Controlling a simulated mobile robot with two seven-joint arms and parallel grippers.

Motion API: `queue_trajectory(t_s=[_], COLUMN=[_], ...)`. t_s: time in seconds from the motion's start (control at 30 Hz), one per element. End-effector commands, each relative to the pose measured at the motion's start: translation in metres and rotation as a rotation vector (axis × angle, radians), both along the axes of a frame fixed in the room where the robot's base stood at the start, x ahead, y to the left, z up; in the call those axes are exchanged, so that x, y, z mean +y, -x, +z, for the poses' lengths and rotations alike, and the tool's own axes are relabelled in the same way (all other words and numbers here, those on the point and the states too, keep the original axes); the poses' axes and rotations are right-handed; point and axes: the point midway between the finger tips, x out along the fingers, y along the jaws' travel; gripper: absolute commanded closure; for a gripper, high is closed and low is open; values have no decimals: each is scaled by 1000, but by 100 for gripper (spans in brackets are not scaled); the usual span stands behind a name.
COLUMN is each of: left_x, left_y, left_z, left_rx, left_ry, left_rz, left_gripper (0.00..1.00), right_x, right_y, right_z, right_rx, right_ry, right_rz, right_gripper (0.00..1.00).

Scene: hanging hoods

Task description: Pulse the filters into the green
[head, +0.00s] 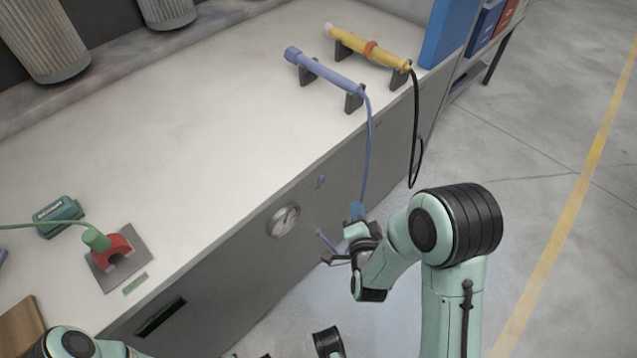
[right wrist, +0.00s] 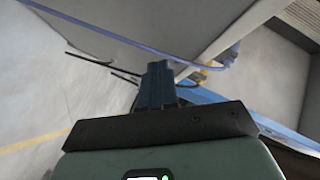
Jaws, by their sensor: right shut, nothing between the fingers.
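Two pleated, grey-white filters hang at the top left of the head view, the nearer filter (head: 45,40) and a farther filter (head: 167,8), their tops cut off. A round gauge (head: 284,220) is set in the grey front of the bench; its reading is too small to tell. My right gripper (head: 357,211) is in front of the bench, right of the gauge and beside the blue hose. Its blue fingers (right wrist: 155,75) are shut, with nothing visible between them. A purple-blue wand (head: 330,74) and a yellow wand (head: 370,47) lie in holders. My left gripper is out of view.
The white bench top (head: 180,130) is mostly clear. A red fitting (head: 113,255) with a green hose sits on a grey plate near a teal box (head: 60,215). A black hose (head: 416,130) hangs over the bench edge. Open floor (head: 560,220) lies at right.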

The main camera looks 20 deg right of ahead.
Motion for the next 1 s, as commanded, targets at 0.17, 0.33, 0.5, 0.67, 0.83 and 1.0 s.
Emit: queue_trajectory(t_s=[0.17, 0.33, 0.5, 0.67, 0.83, 1.0], left_x=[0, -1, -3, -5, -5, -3], left_y=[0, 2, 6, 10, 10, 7], left_z=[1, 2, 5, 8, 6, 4], left_rx=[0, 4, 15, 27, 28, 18], left_ry=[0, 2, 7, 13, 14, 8], left_rz=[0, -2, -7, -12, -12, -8], left_gripper=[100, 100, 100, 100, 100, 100], right_x=[0, 3, 11, 20, 27, 32], right_y=[0, -6, -24, -46, -66, -77], right_z=[0, 0, 1, 1, -1, -1], right_rx=[2, 3, 2, 1, 1, 4], right_ry=[1, 2, 2, 2, 1, 2], right_rz=[1, 2, 5, 3, 1, 1], right_gripper=[100, 100, 100, 100, 100, 100])
